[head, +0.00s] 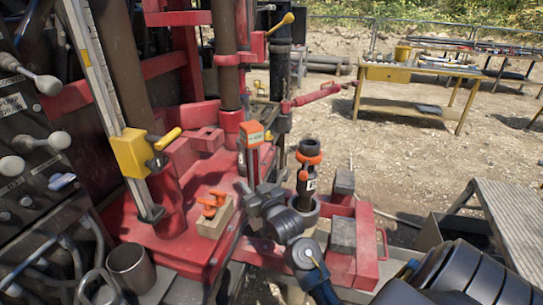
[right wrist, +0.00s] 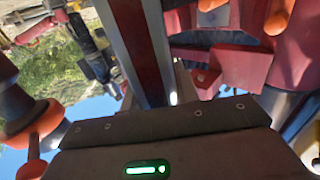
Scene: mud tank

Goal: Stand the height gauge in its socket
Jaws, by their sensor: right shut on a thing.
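An upright slim post with an orange, labelled head (head: 252,134), which I take to be the height gauge, stands among the red machinery in the middle of the head view. My right gripper (head: 252,192) is shut on its lower part. In the right wrist view the held post (right wrist: 140,50) shows as a dark red bar with grey edges, running up from the gripper. The post's foot is hidden, and I cannot make out the socket or whether the foot touches anything. My left gripper is not in view.
A dark tool with orange rings (head: 307,165) stands close right of my gripper. Left are a small block with orange clips (head: 215,211), a metal cup (head: 131,269) and a tall scale with a yellow slider (head: 131,153). A yellow table (head: 420,72) stands far back on open ground.

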